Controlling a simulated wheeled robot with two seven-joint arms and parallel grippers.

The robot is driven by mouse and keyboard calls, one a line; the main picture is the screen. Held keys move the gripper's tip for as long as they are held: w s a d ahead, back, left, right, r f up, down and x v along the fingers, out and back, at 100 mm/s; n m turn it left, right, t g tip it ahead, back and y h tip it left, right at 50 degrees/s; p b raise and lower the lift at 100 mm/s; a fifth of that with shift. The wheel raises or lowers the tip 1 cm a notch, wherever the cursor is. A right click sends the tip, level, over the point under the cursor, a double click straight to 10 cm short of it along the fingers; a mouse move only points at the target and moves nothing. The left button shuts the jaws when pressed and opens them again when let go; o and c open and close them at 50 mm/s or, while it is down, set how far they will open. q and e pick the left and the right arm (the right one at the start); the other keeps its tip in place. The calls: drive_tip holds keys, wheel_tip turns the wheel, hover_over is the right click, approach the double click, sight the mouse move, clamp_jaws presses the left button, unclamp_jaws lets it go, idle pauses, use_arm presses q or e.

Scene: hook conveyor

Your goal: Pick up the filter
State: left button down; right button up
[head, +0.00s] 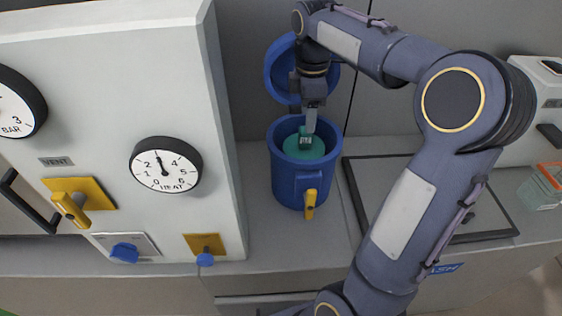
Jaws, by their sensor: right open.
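A blue canister (287,182) stands on the grey counter with its round blue lid (281,72) swung up at the back. A yellow latch (310,201) is on its front. A teal-green round filter (311,151) sits inside the canister, with a small raised part on top. My right gripper (307,134) points down into the canister mouth, with its fingertips at the raised part of the filter. It is open; whether the fingers touch the filter cannot be told. My left gripper is not in view.
A white panel (110,90) with gauges, yellow handles and blue knobs stands close on the left. A dark-framed flat plate (365,185) lies right of the canister. A clear container with an orange rim (545,185) is at the far right.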

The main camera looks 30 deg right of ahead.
sight(305, 136)
wheel_tip(305, 136, down, 7)
drive_tip(key=shift+a+f, duration=0.1)
drive_tip(key=shift+a, duration=0.05)
drive_tip(key=shift+c, duration=0.3)
drive_tip(key=shift+w, duration=0.1)
clamp_jaws()
